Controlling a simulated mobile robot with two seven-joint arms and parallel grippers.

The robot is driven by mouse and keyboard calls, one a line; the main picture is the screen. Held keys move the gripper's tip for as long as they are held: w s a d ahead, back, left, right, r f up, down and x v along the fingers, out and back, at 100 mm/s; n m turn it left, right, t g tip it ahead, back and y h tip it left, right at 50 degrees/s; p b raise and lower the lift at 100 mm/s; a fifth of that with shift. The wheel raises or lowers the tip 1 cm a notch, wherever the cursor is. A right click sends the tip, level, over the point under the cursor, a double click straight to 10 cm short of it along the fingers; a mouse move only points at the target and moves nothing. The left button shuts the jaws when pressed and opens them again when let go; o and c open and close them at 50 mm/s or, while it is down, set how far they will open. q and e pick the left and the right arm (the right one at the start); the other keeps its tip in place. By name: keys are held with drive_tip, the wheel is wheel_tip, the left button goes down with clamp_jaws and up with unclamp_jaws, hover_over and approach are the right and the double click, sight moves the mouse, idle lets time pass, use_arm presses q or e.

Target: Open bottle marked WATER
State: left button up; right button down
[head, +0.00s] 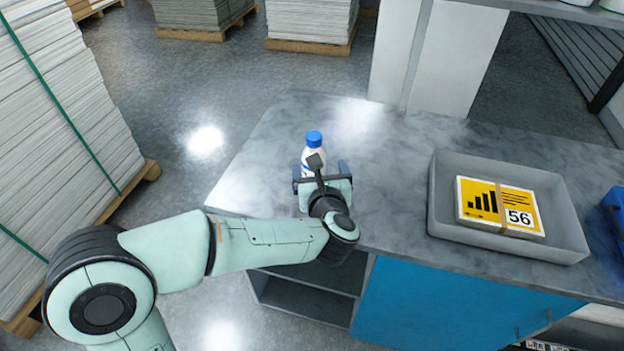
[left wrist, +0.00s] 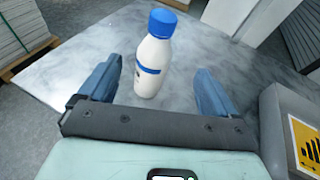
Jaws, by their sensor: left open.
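A white bottle with a blue cap (head: 314,139) stands upright on the grey marbled counter (head: 385,150), near its left end. In the left wrist view the bottle (left wrist: 153,62) shows a blue band; no readable word WATER shows. My left gripper (head: 322,172) reaches over the counter at the bottle. In the left wrist view its blue fingers (left wrist: 158,84) are open, one on each side of the bottle, with gaps on both sides. The cap is on the bottle. The lower part of the bottle is hidden behind the gripper in the head view. My right gripper is not in view.
A grey tray (head: 445,212) holding a yellow card stack marked 56 (head: 500,206) stands on the counter to the right. A blue object (head: 614,212) sits at the right edge. Stacked sheets on pallets (head: 60,130) stand on the floor at left. The counter between bottle and tray is clear.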

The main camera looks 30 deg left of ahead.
use_arm(q)
drive_tip(key=w+a+f+g, duration=0.1)
drive_tip(key=w+a+f, duration=0.1)
drive_tip(key=w+a+f+n+p, duration=0.1)
drive_tip(key=w+a, duration=0.1)
drive_tip(key=w, duration=0.1)
drive_tip(key=w+a+f+g+y, duration=0.1)
drive_tip(key=w+a+f, duration=0.1)
drive_tip(key=shift+w+f+g, duration=0.3)
drive_tip(key=shift+w+f, duration=0.05)
drive_tip(key=shift+w, duration=0.05)
drive_tip(key=shift+r, duration=0.1)
drive_tip(key=c, duration=1.6)
drive_tip(key=shift+o, duration=0.2)
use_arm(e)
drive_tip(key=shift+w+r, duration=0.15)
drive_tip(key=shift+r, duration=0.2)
